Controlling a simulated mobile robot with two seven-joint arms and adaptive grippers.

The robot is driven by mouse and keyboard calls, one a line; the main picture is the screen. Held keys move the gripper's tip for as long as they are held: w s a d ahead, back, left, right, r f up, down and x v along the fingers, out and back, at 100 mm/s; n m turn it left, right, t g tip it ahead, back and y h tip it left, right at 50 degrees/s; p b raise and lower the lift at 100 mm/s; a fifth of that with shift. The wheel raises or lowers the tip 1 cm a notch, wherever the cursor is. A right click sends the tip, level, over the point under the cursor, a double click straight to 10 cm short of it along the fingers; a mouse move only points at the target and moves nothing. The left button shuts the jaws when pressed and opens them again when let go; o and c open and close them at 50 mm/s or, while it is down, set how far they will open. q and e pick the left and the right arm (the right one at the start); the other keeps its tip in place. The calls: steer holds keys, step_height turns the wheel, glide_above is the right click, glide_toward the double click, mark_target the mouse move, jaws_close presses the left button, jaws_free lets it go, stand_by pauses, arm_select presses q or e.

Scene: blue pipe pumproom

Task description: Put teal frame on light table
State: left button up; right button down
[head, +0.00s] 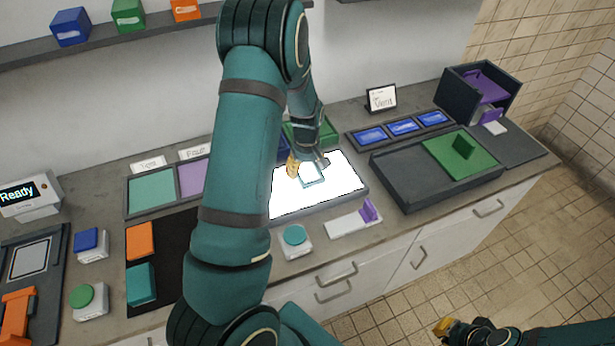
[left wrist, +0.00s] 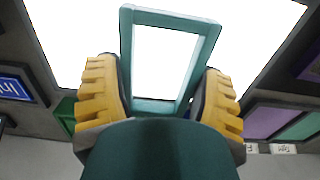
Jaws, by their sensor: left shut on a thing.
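The teal frame (head: 304,180) is a small open rectangle held over the bright white light table (head: 345,187). In the left wrist view the frame (left wrist: 155,105) sits between the yellow fingers, with the glowing surface (left wrist: 75,35) showing through its opening. My left gripper (head: 308,167) is shut on the frame's near bar. I cannot tell whether the frame touches the lit surface. My arm hides the light table's left part in the head view. My right gripper (head: 447,327) is low at the bottom right, away from the counter; its opening is unclear.
A dark tray with a green panel (head: 470,165) stands right of the light table. A white block with a purple piece (head: 352,222) and a teal button (head: 295,235) lie in front. Teal and orange pieces lie on a black mat (head: 172,240) at left.

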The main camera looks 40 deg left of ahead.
mark_target(307, 177)
arm_select(q)
step_height(307, 177, down, 3)
steer(key=shift+f, duration=0.4)
steer(key=o, duration=1.1)
steer(key=shift+f, duration=0.1)
steer(key=shift+o, duration=0.2)
steer(key=shift+r, duration=0.2)
step_height(307, 177, up, 12)
steer(key=shift+p, duration=0.45)
